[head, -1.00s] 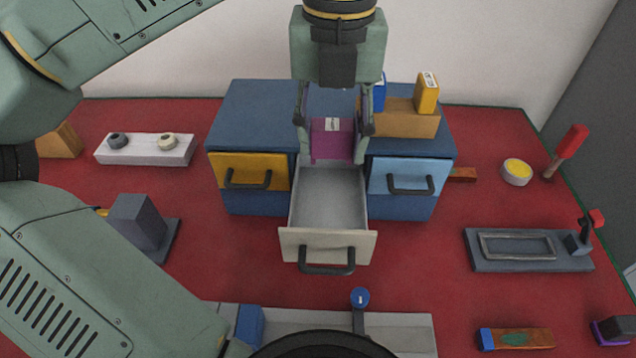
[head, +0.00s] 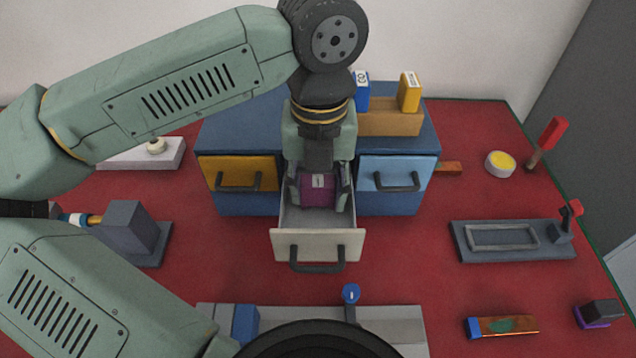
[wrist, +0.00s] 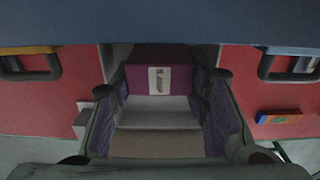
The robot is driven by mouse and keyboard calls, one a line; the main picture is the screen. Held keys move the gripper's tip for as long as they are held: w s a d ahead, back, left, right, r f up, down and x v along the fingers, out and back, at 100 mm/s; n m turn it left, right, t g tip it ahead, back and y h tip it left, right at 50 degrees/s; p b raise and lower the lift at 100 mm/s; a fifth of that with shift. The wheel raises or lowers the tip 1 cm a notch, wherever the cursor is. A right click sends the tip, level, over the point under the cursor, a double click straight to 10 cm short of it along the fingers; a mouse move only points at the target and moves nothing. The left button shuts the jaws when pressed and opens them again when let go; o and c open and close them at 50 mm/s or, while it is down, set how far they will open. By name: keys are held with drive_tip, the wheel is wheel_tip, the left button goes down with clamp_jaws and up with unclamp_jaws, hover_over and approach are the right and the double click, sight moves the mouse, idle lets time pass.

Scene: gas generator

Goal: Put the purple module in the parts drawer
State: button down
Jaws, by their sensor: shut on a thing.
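The purple module (head: 318,188) has a white label on its face. My gripper (head: 319,192) points down and is shut on it, one finger on each side. In the head view the module is at the back part of the open white drawer (head: 291,246), within its walls. I cannot tell whether it touches the drawer floor. The wrist view shows the purple module (wrist: 154,62) between my fingers, with the pale drawer floor below it in the picture. The front of the drawer is bare inside.
The drawer sits in a blue cabinet (head: 235,125), between a closed yellow drawer (head: 237,172) and a closed light blue drawer (head: 395,174). A wooden block (head: 390,123) and small boxes stand on top. A grey fixture (head: 515,240) lies at right.

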sight(319, 184)
drive_tip(key=shift+f, duration=0.25)
drive_tip(key=c, duration=1.2)
unclamp_jaws()
drive_tip(key=shift+r, duration=0.1)
wheel_tip(319, 184, up, 12)
drive_tip(key=b, duration=0.2)
drive_tip(key=shift+r, duration=0.2)
